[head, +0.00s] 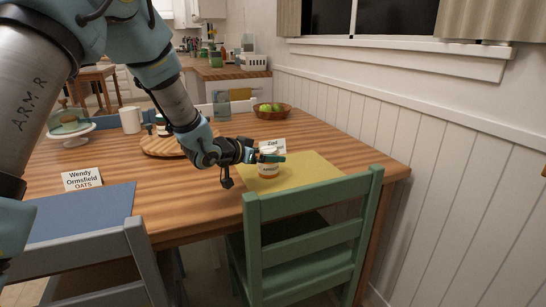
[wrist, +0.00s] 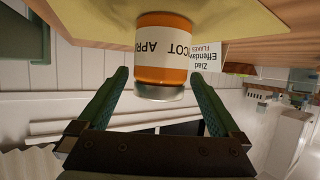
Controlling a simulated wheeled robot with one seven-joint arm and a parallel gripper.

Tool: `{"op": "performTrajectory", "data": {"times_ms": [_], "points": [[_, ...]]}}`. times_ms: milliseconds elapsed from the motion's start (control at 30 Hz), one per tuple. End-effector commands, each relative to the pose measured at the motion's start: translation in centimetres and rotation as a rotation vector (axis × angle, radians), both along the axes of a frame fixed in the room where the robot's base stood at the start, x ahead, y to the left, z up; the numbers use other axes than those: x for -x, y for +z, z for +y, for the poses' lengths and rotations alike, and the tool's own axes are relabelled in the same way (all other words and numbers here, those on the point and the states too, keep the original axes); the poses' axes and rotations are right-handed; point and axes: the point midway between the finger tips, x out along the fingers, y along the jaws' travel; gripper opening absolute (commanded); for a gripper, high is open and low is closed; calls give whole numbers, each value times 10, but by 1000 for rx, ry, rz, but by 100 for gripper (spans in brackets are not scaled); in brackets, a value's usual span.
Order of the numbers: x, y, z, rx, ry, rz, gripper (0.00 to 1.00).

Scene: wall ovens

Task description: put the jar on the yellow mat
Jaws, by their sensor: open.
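The jar (head: 268,170) is orange with a white label and stands upright on the yellow mat (head: 312,170), near its left part. In the wrist view, which is upside down, the jar (wrist: 163,50) shows an "APRICOT" label and a silver lid, with its base against the yellow mat (wrist: 90,22). My gripper (head: 272,157) is at the height of the jar's upper part. In the wrist view my gripper (wrist: 160,76) is open, its green fingers on either side of the lid end with gaps showing. The fingers partly hide the jar in the head view.
A name card (head: 272,145) stands just behind the jar. A green chair (head: 310,215) is in front of the mat. A fruit bowl (head: 272,111), a round wooden board (head: 165,147) and a blue mat (head: 85,215) are also on the table. The white wall is on the right.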

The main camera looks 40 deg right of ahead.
Motion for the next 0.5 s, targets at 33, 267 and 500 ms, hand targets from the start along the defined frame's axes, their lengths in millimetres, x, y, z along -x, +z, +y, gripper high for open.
{"op": "performTrajectory", "data": {"times_ms": [33, 267, 500], "points": [[0, 5, 12, 0, 3, -1, 100], [4, 22, 53, 0, 1, -2, 100], [7, 31, 73, 1, 0, 0, 100]]}}
